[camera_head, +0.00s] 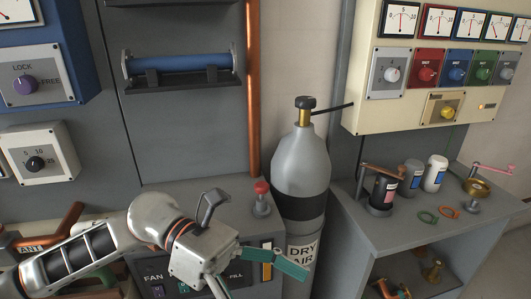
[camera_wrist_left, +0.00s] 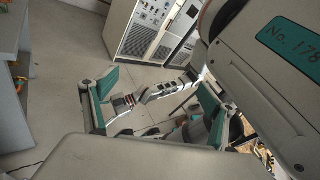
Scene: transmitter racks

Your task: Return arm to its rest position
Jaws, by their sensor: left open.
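My left arm (camera_head: 85,252) comes in from the left of the head view. It reaches over the front of the grey console. My left gripper (camera_head: 262,284) is open and empty, with its green-tipped fingers spread in front of the console panel marked FAN. The wrist view shows the same gripper (camera_wrist_left: 158,84) with its two fingers apart and floor and distant equipment beyond them. The view does not settle whether the fingers touch the panel. My right gripper does not show clearly in either view.
A red-topped knob (camera_head: 261,190) stands on the console close by. A grey DRY AIR cylinder (camera_head: 302,165) stands right of the gripper. A grey bench (camera_head: 400,232) with jars and small parts is farther right. The wrist view shows grey cabinets (camera_wrist_left: 150,35) and open floor (camera_wrist_left: 65,50).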

